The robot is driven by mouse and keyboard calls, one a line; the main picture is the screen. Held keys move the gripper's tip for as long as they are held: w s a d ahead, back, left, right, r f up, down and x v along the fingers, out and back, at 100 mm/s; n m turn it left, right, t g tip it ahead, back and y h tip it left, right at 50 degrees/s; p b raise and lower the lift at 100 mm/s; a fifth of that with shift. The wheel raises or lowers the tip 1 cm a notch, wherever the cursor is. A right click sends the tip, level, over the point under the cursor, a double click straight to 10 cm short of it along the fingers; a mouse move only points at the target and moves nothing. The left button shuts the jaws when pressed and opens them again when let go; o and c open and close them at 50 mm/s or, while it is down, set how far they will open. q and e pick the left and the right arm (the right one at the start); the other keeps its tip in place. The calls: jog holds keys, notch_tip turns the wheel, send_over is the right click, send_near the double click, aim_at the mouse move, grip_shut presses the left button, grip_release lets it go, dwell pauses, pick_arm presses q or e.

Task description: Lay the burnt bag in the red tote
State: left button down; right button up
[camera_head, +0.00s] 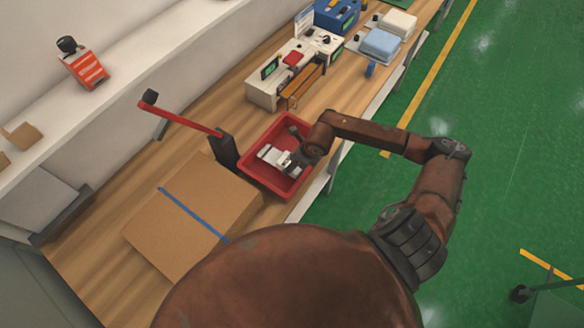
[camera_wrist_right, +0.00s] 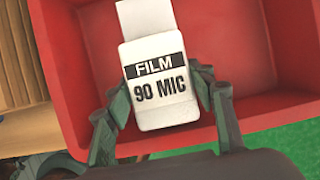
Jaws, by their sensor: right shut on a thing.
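The red tote (camera_head: 250,168) stands on the wooden bench in the head view, and its red inside (camera_wrist_right: 75,50) fills much of the right wrist view. My right gripper (camera_wrist_right: 160,88) is shut on a white bag (camera_wrist_right: 155,105) printed "FILM 90 MIC", with one finger on each side. In the head view the white bag (camera_head: 270,155) is over or inside the tote, within its rim. I cannot tell whether it touches the floor of the tote. No burn marks show on its visible face. My left gripper is not in view.
A cardboard box (camera_head: 185,235) with a blue strip lies beside the tote. A red-armed device (camera_head: 185,116) stands at the tote's left corner. A white machine (camera_head: 275,80) and a blue case (camera_head: 337,14) stand farther along the bench. Green floor lies to the right.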

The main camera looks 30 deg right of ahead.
jog(key=shift+f, duration=1.85)
jog(key=shift+f, duration=0.2)
jog(key=o, duration=1.2)
jog(key=shift+o, duration=0.2)
jog(key=shift+r, duration=0.15)
jog(key=shift+r, duration=0.25)
jog(key=v, duration=1.1)
jog(key=shift+s+r+b, duration=0.25)
jog(key=shift+s+b, duration=0.05)
jog(key=shift+b, duration=0.1)
